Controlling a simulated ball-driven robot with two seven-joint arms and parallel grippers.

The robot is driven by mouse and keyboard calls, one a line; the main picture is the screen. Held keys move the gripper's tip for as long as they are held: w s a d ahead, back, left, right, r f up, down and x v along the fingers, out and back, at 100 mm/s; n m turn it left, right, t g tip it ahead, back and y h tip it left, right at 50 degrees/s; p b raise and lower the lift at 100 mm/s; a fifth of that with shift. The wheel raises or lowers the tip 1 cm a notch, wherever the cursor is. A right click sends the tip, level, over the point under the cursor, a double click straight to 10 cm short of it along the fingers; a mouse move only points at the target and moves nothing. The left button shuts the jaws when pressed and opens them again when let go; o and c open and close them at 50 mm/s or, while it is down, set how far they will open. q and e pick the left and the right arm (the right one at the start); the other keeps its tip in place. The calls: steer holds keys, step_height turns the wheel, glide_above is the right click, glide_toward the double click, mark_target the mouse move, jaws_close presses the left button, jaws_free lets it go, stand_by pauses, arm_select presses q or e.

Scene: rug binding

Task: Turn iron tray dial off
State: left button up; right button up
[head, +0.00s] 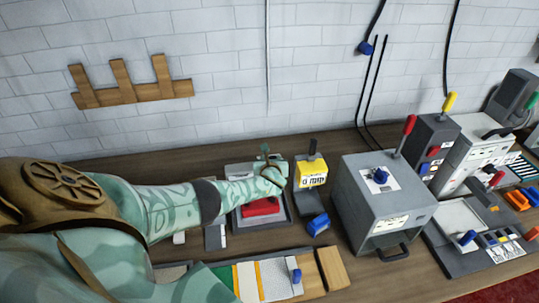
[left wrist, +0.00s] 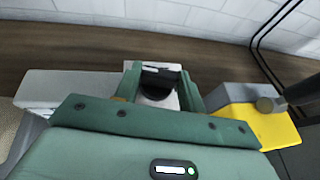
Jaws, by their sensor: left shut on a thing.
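The iron tray (head: 285,217) is a grey tray on the bench with a red iron (head: 260,206) lying in it. My left gripper (head: 271,165) is over the back right part of the tray. In the left wrist view its two green fingers (left wrist: 160,92) stand on either side of a black dial (left wrist: 158,78) on a light plate, and they are shut on it. The arm and gripper hide the dial in the head view, and its pointer setting cannot be read. My right gripper is not in view.
A yellow device (head: 311,173) with a dark lever stands close to the right of my left gripper. A grey box (head: 382,207) with a blue knob is further right. Other machines with levers fill the far right. A brick wall (head: 200,115) with a wooden rack is behind.

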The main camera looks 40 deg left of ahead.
arm_select(q)
steer(key=shift+w+d+n+g+y+b, duration=0.15)
steer(key=shift+n+g+y+b, duration=0.25)
steer(key=shift+n+g+y, duration=0.35)
steer(key=shift+n, duration=0.25)
steer(key=shift+r+y, duration=0.15)
steer(key=shift+y, duration=0.1)
steer(key=o, duration=1)
steer(key=p+v, duration=0.4)
steer(key=v, duration=0.4)
steer(key=p+v, duration=0.4)
steer(key=v, duration=0.4)
steer(key=shift+w+r, duration=0.15)
steer(key=shift+r, duration=0.1)
